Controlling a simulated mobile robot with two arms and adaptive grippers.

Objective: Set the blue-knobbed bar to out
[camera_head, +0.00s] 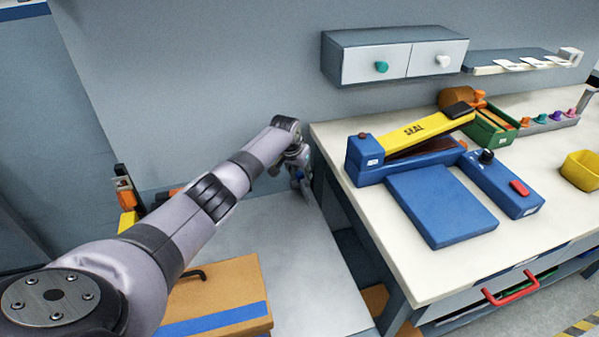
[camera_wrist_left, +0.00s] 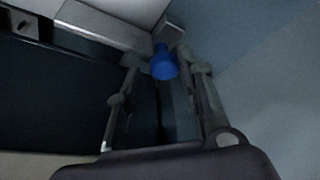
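The blue knob (camera_wrist_left: 163,66) shows in the left wrist view, at the end of a pale bar (camera_wrist_left: 170,28) running along the wall side. My left gripper (camera_wrist_left: 164,82) has its two fingers spread on either side of the knob, with a dark gap between them. I cannot tell whether the knob is between the fingertips or just beyond them; no contact shows. In the head view my left gripper (camera_head: 301,172) points down beside the white bench's left end, and my wrist hides most of the bar there. My right gripper is not in view.
The white bench (camera_head: 380,262) stands close to the right of my left gripper. It carries a blue sealing machine (camera_head: 440,205) with a yellow lever. A two-drawer cabinet (camera_head: 395,55) hangs on the wall. A grey surface (camera_head: 300,270) lies below my left arm.

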